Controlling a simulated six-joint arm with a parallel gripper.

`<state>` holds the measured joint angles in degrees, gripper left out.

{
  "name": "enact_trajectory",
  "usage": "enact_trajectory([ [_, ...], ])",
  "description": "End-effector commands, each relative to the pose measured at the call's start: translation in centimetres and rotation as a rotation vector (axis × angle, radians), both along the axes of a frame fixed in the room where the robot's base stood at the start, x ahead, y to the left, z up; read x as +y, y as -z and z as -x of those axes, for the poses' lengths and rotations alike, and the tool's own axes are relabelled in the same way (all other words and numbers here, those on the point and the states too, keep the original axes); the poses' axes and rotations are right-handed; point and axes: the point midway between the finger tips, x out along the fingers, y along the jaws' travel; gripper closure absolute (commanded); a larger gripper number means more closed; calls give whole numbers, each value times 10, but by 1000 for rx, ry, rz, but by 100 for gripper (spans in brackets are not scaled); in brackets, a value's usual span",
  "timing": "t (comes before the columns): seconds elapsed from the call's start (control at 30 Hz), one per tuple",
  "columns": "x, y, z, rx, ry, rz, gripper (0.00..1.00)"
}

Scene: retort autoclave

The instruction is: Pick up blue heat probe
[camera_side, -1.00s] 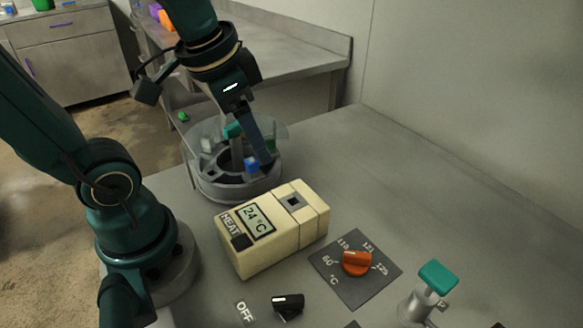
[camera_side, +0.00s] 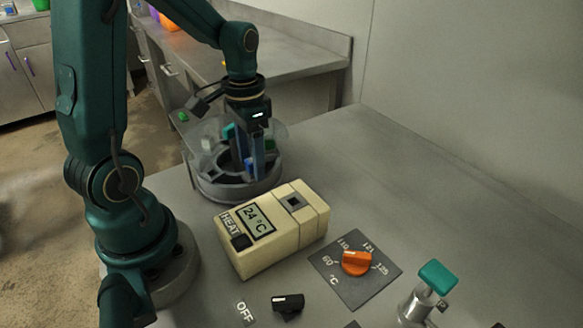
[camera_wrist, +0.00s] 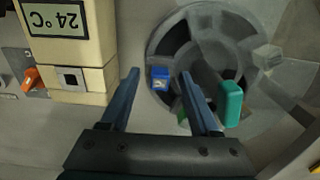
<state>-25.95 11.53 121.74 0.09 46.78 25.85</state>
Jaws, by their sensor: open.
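The blue heat probe (camera_wrist: 160,78) shows as a small blue block in the wrist view, at the left part of a round grey vessel (camera_wrist: 188,25). It also shows in the side view (camera_side: 249,165), partly hidden by my fingers. My gripper (camera_wrist: 161,78) is open, pointing down over the vessel (camera_side: 215,192). In the wrist view its two fingers stand apart to the left and right of the blue block, with nothing held between them. I cannot tell how far above the block the fingertips are.
A teal handle (camera_wrist: 231,103) stands close to my right finger in the wrist view, with a green piece (camera_wrist: 183,115) nearby. A cream heat unit (camera_side: 270,232) reading 24 °C stands in front of the vessel. An orange dial (camera_side: 356,262) and black OFF switch (camera_side: 288,303) sit nearer.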

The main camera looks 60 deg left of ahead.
Motion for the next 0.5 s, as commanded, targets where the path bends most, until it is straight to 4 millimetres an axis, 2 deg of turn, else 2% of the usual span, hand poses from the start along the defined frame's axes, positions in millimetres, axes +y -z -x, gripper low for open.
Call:
enact_trajectory([
  [0.33,0,6,0,-1,0,-1,38],
  [0.37,0,6,0,-1,0,-1,45],
  [0.5,0,6,0,-1,0,-1,99],
])
